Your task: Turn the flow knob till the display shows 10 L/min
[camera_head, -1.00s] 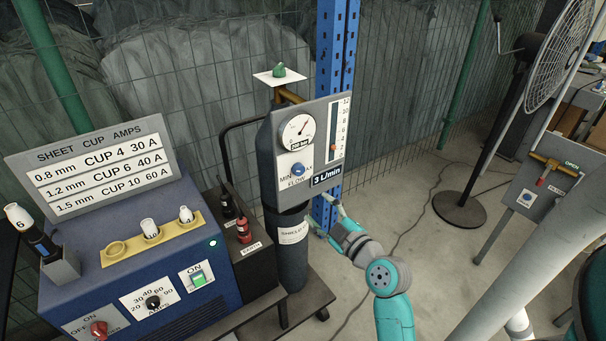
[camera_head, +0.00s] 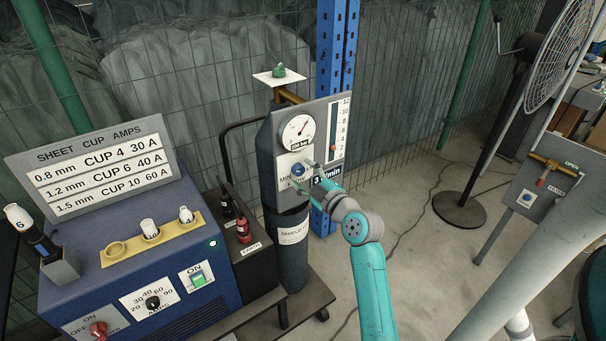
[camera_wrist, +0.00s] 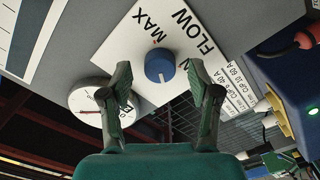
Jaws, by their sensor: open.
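The blue flow knob (camera_head: 298,169) is on the grey regulator panel (camera_head: 336,110), with MIN, MAX and FLOW printed around it. The display (camera_head: 332,175) below right of it is partly covered by my gripper; a 3 and "min" show. My gripper (camera_head: 309,175) is open just in front of the panel, close to the knob's right side. In the wrist view the knob (camera_wrist: 160,66), with a white pointer line, appears between the spread fingertips of my gripper (camera_wrist: 160,76). I cannot tell that either finger touches it.
A round pressure gauge (camera_head: 298,130) is above the knob, and a scale tube (camera_head: 335,125) with a low orange float is beside it. The gas cylinder (camera_head: 291,258) stands below. A blue welder (camera_head: 130,265) is to the left. A blue post (camera_head: 338,45) and mesh fence are behind.

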